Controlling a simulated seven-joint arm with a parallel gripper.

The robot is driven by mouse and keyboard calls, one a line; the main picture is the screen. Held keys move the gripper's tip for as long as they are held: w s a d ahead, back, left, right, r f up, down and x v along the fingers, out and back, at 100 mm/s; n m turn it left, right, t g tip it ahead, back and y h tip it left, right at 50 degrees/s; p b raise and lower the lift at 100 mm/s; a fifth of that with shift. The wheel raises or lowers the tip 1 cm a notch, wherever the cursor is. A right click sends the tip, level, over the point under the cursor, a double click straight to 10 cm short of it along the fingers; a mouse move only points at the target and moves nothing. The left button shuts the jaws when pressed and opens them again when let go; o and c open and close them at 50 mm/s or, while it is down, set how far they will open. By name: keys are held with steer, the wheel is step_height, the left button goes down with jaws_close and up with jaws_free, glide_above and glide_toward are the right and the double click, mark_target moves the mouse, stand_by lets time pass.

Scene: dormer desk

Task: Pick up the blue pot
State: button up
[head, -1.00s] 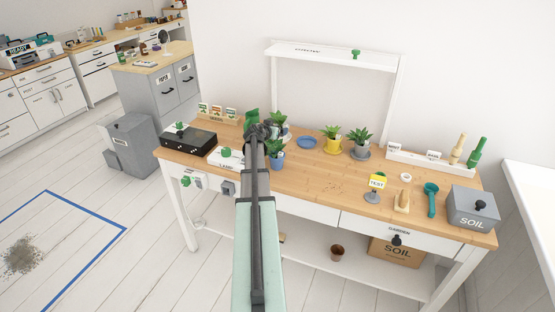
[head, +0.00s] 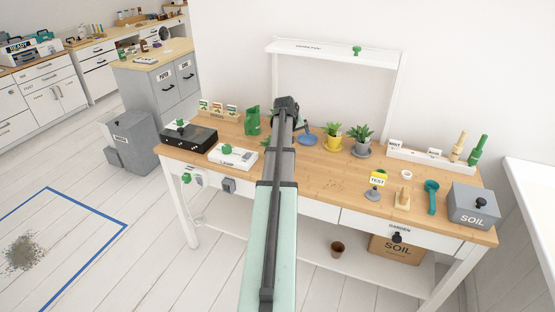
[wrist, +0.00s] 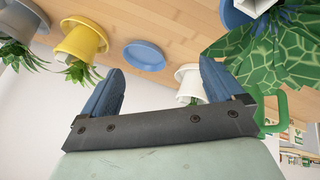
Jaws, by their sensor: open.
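A blue pot is hidden behind my arm in the head view; some green leaves (head: 265,142) show at the arm's left edge. In the wrist view, a blue rounded piece (wrist: 234,13), which looks like the pot, is cut off at the top right. Large patterned leaves (wrist: 275,50) are beside it. My gripper (head: 287,103) reaches over the back of the desk. In the wrist view my gripper (wrist: 160,86) is open, with two blue fingers apart and nothing held. A white pot (wrist: 189,82) shows beyond the gap, near the right finger.
A blue saucer (head: 307,140), yellow pot (head: 332,144) and grey pot (head: 362,150) stand right of my arm. The front middle of the desk (head: 325,186) is clear.

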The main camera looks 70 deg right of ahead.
steer(key=s+a+r+n+t+y, duration=0.1)
steer(key=a+r+n+t+y, duration=0.6)
steer(key=n, duration=0.5)
steer(key=w+f, duration=0.1)
steer(key=f, duration=0.3)
steer(key=w+f+g, duration=0.1)
steer(key=w+f, duration=0.1)
steer(key=f, duration=0.2)
steer(key=w+a+f+g, duration=0.1)
steer(key=f, duration=0.3)
steer(key=shift+w+a+h, duration=0.1)
steer(key=shift+w+h, duration=0.2)
steer(key=c, duration=1.1)
steer(key=shift+r, duration=0.2)
